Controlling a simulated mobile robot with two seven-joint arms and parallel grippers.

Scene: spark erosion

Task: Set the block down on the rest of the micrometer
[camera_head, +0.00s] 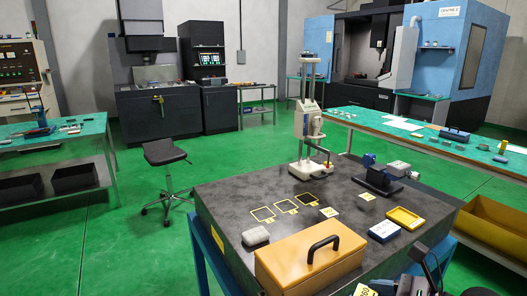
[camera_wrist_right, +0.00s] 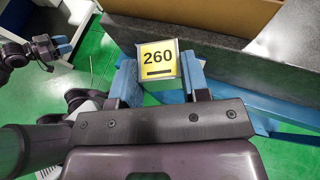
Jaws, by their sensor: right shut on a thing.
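The block (camera_wrist_right: 158,58) has a yellow face marked 260 and sits between the blue fingers of my right gripper (camera_wrist_right: 160,74), which is shut on it. In the head view the block (camera_head: 365,290) shows only at the bottom edge, low in front of the granite table, well away from the micrometer. What I take for the micrometer (camera_head: 378,180), a blue and black device on a dark base, stands on the table's right part; its rest is too small to make out. My left gripper (camera_wrist_right: 63,46), with blue fingertips, is at the wrist view's upper left; its opening is unclear.
On the granite table (camera_head: 230,203), an orange case (camera_head: 310,257) with a black handle stands at the near edge. A blue-white box (camera_head: 384,231), a yellow tray (camera_head: 405,218) and small blocks lie between it and the micrometer. A tall height gauge (camera_head: 308,125) stands behind.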

